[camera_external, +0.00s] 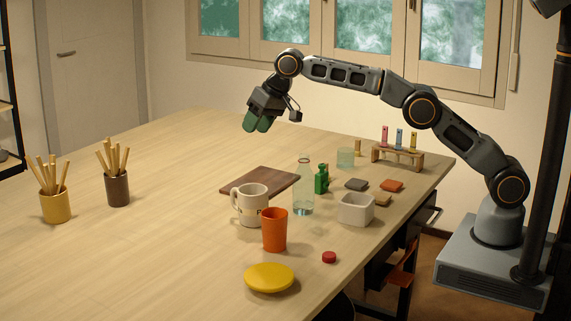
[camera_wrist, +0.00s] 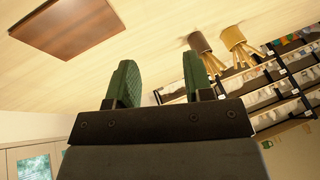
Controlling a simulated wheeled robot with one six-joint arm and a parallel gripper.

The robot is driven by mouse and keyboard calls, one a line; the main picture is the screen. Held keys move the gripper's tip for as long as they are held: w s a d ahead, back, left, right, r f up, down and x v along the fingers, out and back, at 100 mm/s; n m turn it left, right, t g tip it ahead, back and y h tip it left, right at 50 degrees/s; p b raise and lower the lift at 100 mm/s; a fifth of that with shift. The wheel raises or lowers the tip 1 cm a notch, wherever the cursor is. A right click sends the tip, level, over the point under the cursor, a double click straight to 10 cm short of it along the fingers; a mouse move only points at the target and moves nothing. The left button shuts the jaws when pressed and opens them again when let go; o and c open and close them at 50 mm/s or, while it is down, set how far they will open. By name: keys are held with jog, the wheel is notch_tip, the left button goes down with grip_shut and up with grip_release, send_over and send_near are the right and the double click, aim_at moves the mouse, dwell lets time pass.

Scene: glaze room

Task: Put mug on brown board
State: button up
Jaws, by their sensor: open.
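The cream mug (camera_external: 252,206), with a patterned band near its base and its handle to the left, stands upright on the table. In the external view it overlaps the near edge of the brown board (camera_external: 268,179); I cannot tell whether it touches the board. The board lies flat, and the part seen in the wrist view (camera_wrist: 70,30) is bare. The mug is not in the wrist view. My gripper (camera_external: 258,125) has green fingers and is open and empty, held above the table behind the board. Its two fingers show apart in the wrist view (camera_wrist: 158,80).
An orange cup (camera_external: 274,230) stands close in front of the mug, and a clear bottle (camera_external: 303,190) stands to its right. A yellow plate (camera_external: 269,278), white square container (camera_external: 356,208) and green bottle (camera_external: 321,179) are nearby.

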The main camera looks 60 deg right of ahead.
jog(key=shift+s+d+f+p+x, duration=0.3)
jog(key=shift+p+x, duration=0.35)
jog(key=shift+x, duration=2.35)
jog(key=shift+s+d+f+p+x, duration=0.2)
jog(key=shift+s+p+x, duration=0.3)
jog(key=shift+x, duration=2.55)
jog(key=shift+s+d+f+p+x, duration=0.25)
jog(key=shift+p+x, duration=0.5)
jog(key=shift+x, duration=2.25)
grip_shut()
jog(key=shift+r, duration=0.1)
